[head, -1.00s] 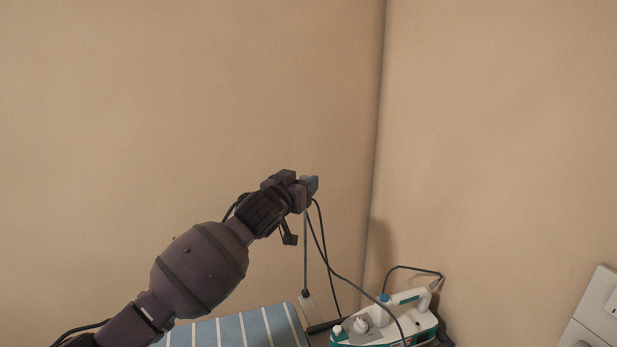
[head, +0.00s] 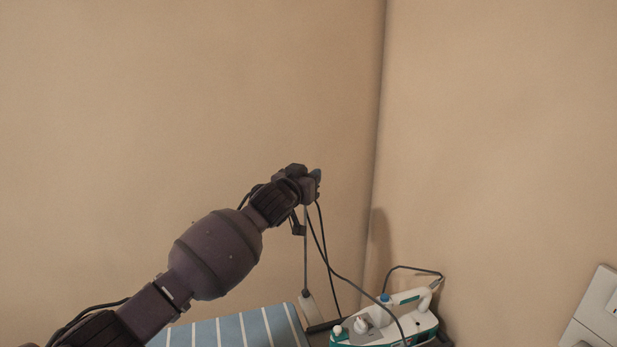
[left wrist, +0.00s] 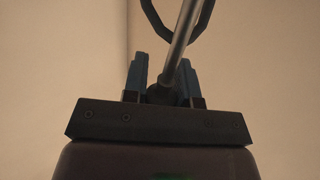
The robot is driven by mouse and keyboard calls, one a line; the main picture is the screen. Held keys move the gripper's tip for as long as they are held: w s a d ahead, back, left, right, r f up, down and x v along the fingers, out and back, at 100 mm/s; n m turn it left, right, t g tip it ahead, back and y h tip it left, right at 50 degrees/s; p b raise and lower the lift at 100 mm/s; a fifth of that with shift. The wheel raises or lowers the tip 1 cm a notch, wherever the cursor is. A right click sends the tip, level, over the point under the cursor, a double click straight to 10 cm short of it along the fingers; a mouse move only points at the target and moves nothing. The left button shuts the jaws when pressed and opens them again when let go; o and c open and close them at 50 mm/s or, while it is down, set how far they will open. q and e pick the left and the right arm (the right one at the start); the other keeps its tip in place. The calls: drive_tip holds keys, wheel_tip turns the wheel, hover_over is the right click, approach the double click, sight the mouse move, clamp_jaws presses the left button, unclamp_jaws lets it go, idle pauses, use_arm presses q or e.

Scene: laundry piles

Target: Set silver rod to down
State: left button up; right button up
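The silver rod (head: 305,252) stands upright in the head view, rising from a pale base at the back of the ironing board to my left gripper. My left gripper (head: 316,185) is at its top end. In the left wrist view the rod (left wrist: 183,38) runs from the top edge down to the gap between the blue fingers of my left gripper (left wrist: 163,78). The fingers are apart, one on each side of the rod's near end, with space beside it. I cannot tell whether either finger touches it. My right gripper is not in view.
A striped blue ironing board (head: 232,330) lies below my arm. A white and teal iron (head: 388,325) stands to its right. Dark cables (head: 345,278) hang from near the rod's top to the iron. Beige walls meet in a corner behind; a wall panel (head: 598,310) is at lower right.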

use_arm(q)
clamp_jaws()
drive_tip(key=s+a+f+n+t+b, duration=0.1)
drive_tip(key=s+a+f+n+t, duration=0.1)
drive_tip(key=a, duration=0.8)
drive_tip(key=s+a+f+n+t+b, duration=0.2)
drive_tip(key=s+a+f+n+t, duration=0.1)
drive_tip(key=a, duration=0.6)
drive_tip(key=shift+s+a+f+n, duration=0.35)
drive_tip(key=shift+s+f+n, duration=0.05)
drive_tip(key=shift+s+n, duration=0.4)
drive_tip(key=shift+w, duration=0.1)
